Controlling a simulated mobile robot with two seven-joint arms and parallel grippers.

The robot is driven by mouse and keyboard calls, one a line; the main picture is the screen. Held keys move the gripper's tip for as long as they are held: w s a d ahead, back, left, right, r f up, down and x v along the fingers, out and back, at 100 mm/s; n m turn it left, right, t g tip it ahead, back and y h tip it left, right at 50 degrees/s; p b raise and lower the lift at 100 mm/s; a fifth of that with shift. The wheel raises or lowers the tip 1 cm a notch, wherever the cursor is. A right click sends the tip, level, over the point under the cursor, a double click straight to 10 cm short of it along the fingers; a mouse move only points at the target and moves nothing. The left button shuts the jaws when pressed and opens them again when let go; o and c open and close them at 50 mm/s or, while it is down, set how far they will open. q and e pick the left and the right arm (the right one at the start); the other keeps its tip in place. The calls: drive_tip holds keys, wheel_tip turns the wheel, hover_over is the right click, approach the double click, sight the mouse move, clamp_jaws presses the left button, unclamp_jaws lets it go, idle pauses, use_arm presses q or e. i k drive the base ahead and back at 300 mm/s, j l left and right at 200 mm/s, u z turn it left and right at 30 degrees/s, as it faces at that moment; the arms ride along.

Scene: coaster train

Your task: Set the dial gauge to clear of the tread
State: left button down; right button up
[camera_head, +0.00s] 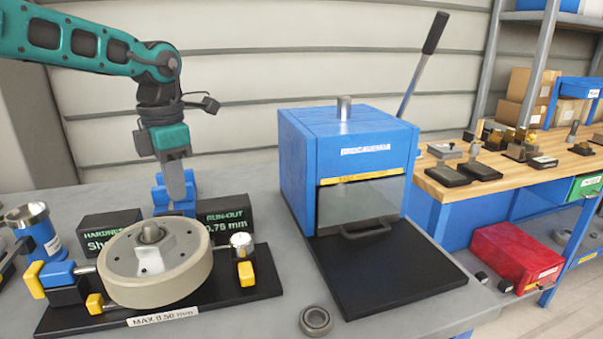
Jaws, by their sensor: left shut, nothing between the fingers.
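The dial gauge (241,243), with a white round face and a yellow block below it, stands on the right of a black fixture base (262,282). A wheel with a beige tread (165,286) and grey hub lies on the fixture, left of the gauge. I cannot tell whether the gauge tip touches the tread. My left gripper (176,197) points down behind the wheel, shut and empty, apart from the gauge. The run-out display (226,220) behind the wheel is partly hidden and seems to read 0.76 mm. My right gripper is not in view.
The hardness display (108,233) and blue-and-yellow blocks (57,277) are by the wheel's left side. A blue press (345,155) with a tall lever stands to the right. A bearing ring (316,321) lies at the front of the grey bench. A wooden-topped bench (500,180) is further right.

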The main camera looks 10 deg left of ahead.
sight(243, 256)
drive_tip(key=k+l, duration=0.8)
